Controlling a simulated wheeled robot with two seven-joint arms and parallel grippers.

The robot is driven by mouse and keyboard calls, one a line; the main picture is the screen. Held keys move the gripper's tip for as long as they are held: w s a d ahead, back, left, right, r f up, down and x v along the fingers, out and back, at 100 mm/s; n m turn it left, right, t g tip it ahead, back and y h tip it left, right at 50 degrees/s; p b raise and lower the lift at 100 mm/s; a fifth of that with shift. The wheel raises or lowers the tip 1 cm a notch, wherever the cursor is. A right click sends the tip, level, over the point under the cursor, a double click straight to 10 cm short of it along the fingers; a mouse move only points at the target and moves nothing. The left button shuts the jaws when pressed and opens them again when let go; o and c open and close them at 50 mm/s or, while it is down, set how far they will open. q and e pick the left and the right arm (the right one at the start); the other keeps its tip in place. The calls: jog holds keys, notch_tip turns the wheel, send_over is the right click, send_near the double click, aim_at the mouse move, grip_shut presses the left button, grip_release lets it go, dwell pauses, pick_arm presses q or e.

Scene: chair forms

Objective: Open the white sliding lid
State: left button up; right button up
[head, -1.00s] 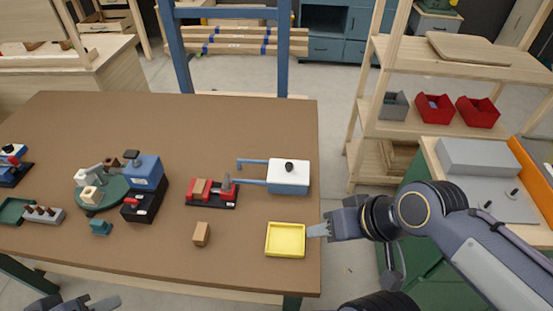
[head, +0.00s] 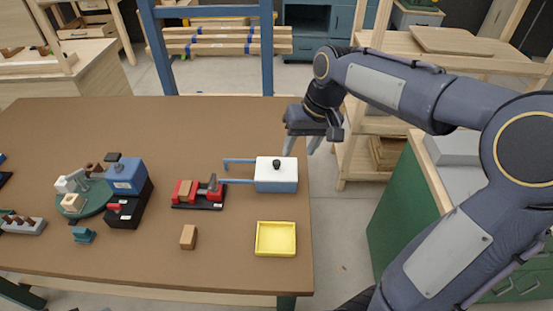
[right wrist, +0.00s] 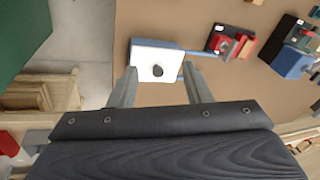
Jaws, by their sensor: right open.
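The white sliding lid (head: 264,166) with a dark round knob (head: 276,165) sits on top of a blue box (head: 276,185) near the right edge of the table. Blue rails reach out from the box's left side. My right gripper (head: 303,153) is open and empty, above and behind the box at the table's right edge. In the right wrist view the lid (right wrist: 145,57) and its knob (right wrist: 157,70) show just beyond and between my two fingers (right wrist: 157,85), apart from them. My left gripper is not in view.
A yellow tray (head: 276,239) stands in front of the box. A red clamp on a black base (head: 199,194) lies left of it, and a wooden block (head: 188,237) is nearer the front. A wooden shelf (head: 370,125) stands beyond the table's right edge. The back of the table is clear.

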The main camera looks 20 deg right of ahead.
jog(key=g+h+b, duration=0.1)
jog(key=g+h, duration=0.1)
send_near(277, 161)
jog(key=shift+s+a+f, duration=0.1)
jog(key=shift+s+a, duration=0.1)
jog(key=shift+s, duration=0.1)
jog(key=shift+w+f, duration=0.2)
notch_tip(277, 161, down, 8)
jog(key=shift+r, duration=0.2)
jog(key=shift+c, duration=0.2)
grip_shut()
